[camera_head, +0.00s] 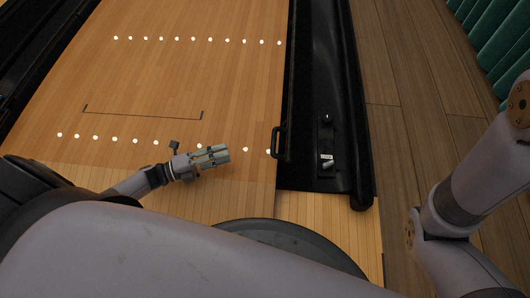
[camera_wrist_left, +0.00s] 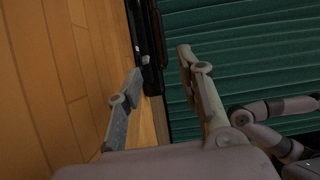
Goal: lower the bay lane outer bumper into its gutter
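The outer bumper appears to be the long black rail (camera_head: 296,70) along the right edge of the wooden lane, with a black loop handle (camera_head: 278,143) near its front end. Beside it is a dark gutter channel (camera_head: 322,65). Whether the rail stands raised is hard to tell. My left gripper (camera_head: 222,155) is over the lane, left of the handle and apart from it. In the left wrist view its fingers (camera_wrist_left: 160,63) are spread with nothing between them, and the black gutter unit (camera_wrist_left: 150,45) shows beyond. My right arm shows at the right; its gripper is out of view.
A black plate with a knob (camera_head: 327,118) and a small pale label (camera_head: 326,157) sits in the gutter unit. Wooden floor (camera_head: 395,60) lies to the right, with a green ridged surface (camera_head: 500,45) at the far right. The lane around my left gripper is clear.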

